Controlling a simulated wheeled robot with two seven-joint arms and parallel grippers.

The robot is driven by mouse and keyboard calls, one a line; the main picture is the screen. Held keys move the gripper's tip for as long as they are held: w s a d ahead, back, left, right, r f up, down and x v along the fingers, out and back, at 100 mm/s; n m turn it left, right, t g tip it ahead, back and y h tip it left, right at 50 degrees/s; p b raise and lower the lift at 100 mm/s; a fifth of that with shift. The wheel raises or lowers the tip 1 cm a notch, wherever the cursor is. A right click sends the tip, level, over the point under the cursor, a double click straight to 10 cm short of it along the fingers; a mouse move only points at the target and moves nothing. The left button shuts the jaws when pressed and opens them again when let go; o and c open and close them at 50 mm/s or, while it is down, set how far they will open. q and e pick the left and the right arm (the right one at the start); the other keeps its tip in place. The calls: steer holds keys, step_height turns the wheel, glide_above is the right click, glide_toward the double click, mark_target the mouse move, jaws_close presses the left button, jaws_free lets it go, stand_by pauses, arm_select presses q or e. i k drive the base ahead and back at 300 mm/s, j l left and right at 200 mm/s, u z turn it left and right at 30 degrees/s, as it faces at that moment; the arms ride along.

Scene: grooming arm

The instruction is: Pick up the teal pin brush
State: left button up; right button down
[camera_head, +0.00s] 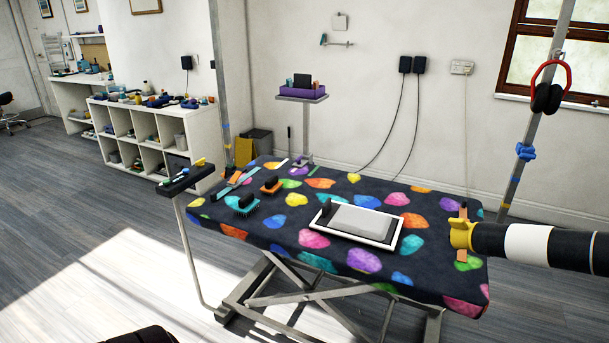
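The teal pin brush (243,204) lies on the left part of the grooming table, with teal bristles and a dark back. No gripper touches it. A thick black and white cylinder, probably my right arm, reaches in from the right. Its yellow end (461,235), with orange-brown pieces above and below, is over the table's right end, far from the brush. Whether that end is open or shut is unclear. My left gripper is not in view.
The table has a dark cover with coloured spots (314,240). An orange brush (271,185) lies close behind the teal one. A white-rimmed tray (394,239) fills the table's middle. A small black side tray (187,179) stands at the left edge. Floor at the left is clear.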

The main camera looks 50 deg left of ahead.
mark_target(247, 203)
steer(key=u, duration=1.95)
